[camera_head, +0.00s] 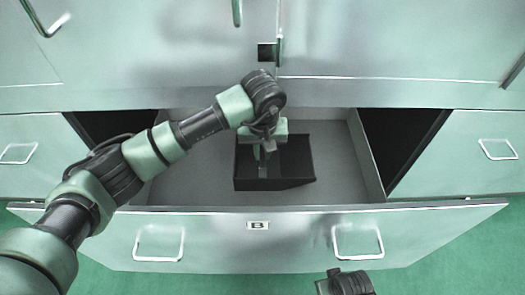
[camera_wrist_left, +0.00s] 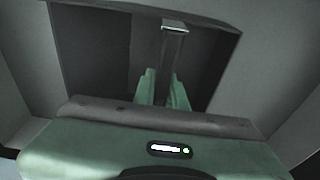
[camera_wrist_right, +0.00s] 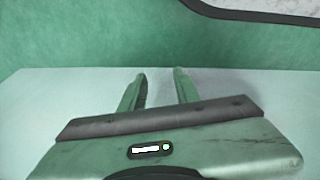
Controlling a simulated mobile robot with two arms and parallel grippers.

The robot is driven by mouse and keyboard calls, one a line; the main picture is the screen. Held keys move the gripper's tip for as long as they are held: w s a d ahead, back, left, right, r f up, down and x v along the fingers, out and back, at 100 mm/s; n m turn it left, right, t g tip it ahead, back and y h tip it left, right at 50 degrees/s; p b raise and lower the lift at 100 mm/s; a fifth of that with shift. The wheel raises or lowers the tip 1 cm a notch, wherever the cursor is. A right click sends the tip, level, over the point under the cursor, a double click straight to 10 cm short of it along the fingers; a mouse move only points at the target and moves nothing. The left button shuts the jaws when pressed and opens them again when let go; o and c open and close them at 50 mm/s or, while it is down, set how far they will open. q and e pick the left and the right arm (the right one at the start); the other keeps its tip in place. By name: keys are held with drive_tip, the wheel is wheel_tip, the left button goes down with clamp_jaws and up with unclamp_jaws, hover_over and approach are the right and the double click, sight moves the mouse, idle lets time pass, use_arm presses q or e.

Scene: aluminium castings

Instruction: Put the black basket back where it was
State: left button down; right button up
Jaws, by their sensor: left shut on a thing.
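The black basket (camera_head: 298,158) is inside the open drawer marked B (camera_head: 205,222), a little right of the drawer's middle. My left gripper (camera_head: 264,160) reaches down into the basket from above. In the left wrist view, my left gripper (camera_wrist_left: 163,85) is shut on the basket's upright grey handle or bar (camera_wrist_left: 174,45), with the dark basket (camera_wrist_left: 95,50) around it. Whether the basket rests on the drawer floor is hard to tell. My right gripper (camera_wrist_right: 160,85) is open and empty; in the head view only part of its arm shows at the bottom edge.
The drawer floor (camera_head: 190,175) is bare left of the basket, with free room also at its right. Closed drawers with handles (camera_head: 497,149) flank it. Cabinet doors (camera_head: 400,50) stand behind. The green floor (camera_head: 450,265) shows in front.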

use_arm(q)
drive_tip(key=c, duration=1.5)
unclamp_jaws()
drive_tip(key=shift+o, duration=0.2)
use_arm(e)
drive_tip(key=shift+w+r, duration=0.2)
drive_tip(key=shift+r, duration=0.3)
drive_tip(key=shift+s, duration=0.1)
